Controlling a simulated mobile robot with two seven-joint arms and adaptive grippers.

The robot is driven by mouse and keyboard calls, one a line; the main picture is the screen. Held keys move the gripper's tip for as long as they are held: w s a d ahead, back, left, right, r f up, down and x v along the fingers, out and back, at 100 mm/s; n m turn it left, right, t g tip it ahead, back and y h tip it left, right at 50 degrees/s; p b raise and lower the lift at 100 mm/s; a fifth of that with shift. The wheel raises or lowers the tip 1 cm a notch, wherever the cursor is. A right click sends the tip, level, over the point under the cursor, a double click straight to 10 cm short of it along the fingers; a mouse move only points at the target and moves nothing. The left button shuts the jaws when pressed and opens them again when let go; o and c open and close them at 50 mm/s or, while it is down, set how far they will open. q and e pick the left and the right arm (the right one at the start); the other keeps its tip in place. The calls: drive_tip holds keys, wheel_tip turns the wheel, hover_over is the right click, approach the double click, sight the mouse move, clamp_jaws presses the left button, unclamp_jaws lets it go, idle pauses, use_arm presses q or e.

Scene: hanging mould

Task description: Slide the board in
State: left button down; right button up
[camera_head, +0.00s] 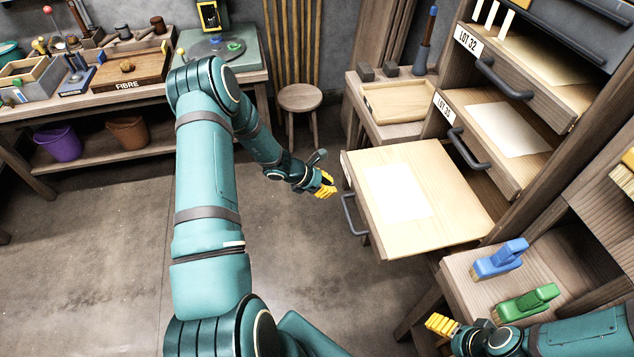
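The pale wooden board (440,190) is pulled far out of the cabinet on the right, below the two labelled drawers. A sheet of paper (397,192) lies on it. Its dark handle (351,214) is on the front edge, facing left. My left gripper (326,186), with yellow fingers, is just left of the board's front edge, near the handle and apart from it. It holds nothing that I can see; its finger gap is not clear. My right gripper (441,325) is at the lower right, below the board, beside the brush shelf; its finger gap is also unclear.
Drawers marked LOT 32 (467,40) and LOT 33 (442,106) stand partly open above the board. A blue brush (500,259) and a green brush (526,303) lie on the low shelf. A stool (300,98) stands behind my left gripper. The floor left of the board is clear.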

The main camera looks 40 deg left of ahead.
use_arm(q)
drive_tip(key=shift+w+d+f, duration=0.15)
drive_tip(key=shift+w+d, duration=1.3)
drive_tip(key=shift+w, duration=0.2)
drive_tip(key=shift+w+d, duration=0.1)
use_arm(e)
drive_tip(key=shift+f, duration=0.1)
